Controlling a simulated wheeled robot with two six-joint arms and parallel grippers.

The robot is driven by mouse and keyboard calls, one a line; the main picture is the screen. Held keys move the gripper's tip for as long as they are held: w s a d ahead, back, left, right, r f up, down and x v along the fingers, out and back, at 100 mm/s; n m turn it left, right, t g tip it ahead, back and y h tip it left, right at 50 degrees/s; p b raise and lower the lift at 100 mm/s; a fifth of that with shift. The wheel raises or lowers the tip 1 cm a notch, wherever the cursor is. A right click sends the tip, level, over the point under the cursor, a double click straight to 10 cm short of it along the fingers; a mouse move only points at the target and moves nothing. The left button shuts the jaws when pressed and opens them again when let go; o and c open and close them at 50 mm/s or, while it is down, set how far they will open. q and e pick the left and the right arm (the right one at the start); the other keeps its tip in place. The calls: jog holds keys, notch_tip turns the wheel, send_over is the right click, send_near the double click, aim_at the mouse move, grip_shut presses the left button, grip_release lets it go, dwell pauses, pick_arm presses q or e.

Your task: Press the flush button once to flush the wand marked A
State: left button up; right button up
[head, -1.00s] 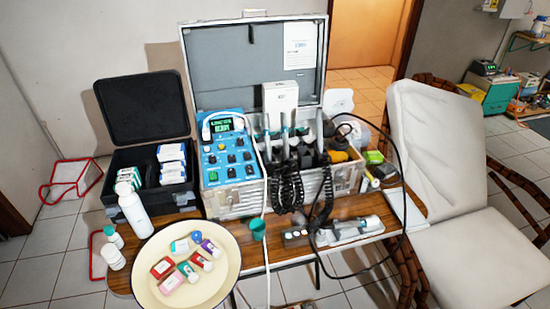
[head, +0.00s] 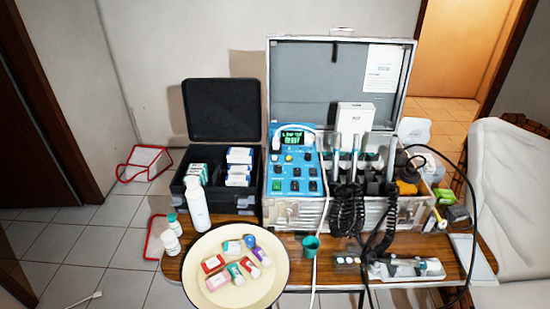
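The portable dental unit is an open silver case (head: 298,212) on the wooden table. Its blue control panel (head: 295,172) is at the left of the case, with a lit green display (head: 292,138) and several dark, green and yellow buttons. I cannot read which button is the flush button. Several wands (head: 355,145) stand upright in holders right of the panel, with black coiled cords (head: 347,210) hanging below. The mark A is too small to make out. Neither of my grippers shows in the head view.
A green cup (head: 310,246) is before the unit. A cable loops at the right.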

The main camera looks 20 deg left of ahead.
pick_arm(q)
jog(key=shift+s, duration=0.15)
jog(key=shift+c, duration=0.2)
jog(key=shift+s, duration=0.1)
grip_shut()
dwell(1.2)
